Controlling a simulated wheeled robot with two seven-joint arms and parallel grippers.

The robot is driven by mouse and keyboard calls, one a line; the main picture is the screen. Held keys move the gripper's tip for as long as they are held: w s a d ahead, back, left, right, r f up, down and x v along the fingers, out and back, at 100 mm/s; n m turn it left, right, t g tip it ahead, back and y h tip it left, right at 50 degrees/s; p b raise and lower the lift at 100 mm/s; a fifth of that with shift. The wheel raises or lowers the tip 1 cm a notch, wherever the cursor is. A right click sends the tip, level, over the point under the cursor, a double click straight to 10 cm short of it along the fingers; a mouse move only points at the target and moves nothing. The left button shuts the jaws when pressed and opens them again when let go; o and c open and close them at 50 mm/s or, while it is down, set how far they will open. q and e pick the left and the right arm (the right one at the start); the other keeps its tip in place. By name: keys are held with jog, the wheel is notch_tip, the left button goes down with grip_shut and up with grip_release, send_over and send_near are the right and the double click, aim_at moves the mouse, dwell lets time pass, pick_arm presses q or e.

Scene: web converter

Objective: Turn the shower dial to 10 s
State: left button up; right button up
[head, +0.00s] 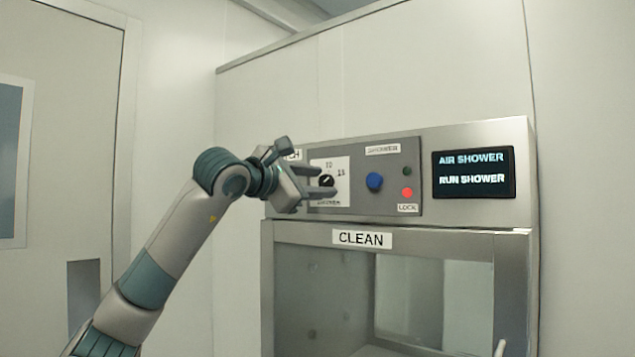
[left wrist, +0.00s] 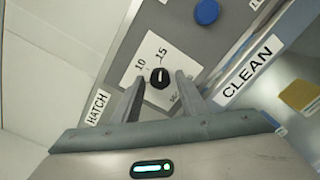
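The shower dial is a small black knob (head: 327,180) with a white line, on a white plate marked 10 and 15. It also shows in the left wrist view (left wrist: 160,78), where its white line runs nearly upright, towards the 15 side; I cannot tell its exact setting. My left gripper (head: 331,184) is open in front of the plate. In the left wrist view its two fingers (left wrist: 160,86) lie on either side of the knob, with gaps between; I cannot tell how far the tips are from the panel.
A blue button (head: 374,182), a red light (head: 407,193) and a dark green light are right of the dial. A screen (head: 473,173) reads AIR SHOWER, RUN SHOWER. The CLEAN label (head: 362,239) is above a glazed hatch. The HATCH label (left wrist: 97,107) is beside the fingers.

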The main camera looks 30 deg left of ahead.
pick_arm(q)
jog(key=c, duration=0.8)
jog(key=shift+o, duration=0.3)
pick_arm(e)
jog(key=shift+s+f, duration=0.15)
pick_arm(q)
jog(key=shift+f+n+b, duration=0.1)
jog(key=shift+n+b, duration=0.3)
jog(key=shift+n, duration=0.1)
pick_arm(e)
jog(key=shift+d, duration=0.2)
pick_arm(q)
jog(key=shift+n+b, duration=0.35)
jog(key=shift+n, duration=0.55)
jog(key=n+b, duration=0.2)
jog(key=n, duration=0.2)
jog(key=shift+n+b, duration=0.7)
jog(key=shift+n, duration=1.9)
pick_arm(e)
notch_tip(320, 180, up, 8)
jog(key=w, duration=0.1)
jog(key=shift+w+g, duration=0.3)
jog(key=shift+g, duration=0.1)
jog(key=shift+a+r, duration=0.1)
jog(key=shift+r, duration=0.1)
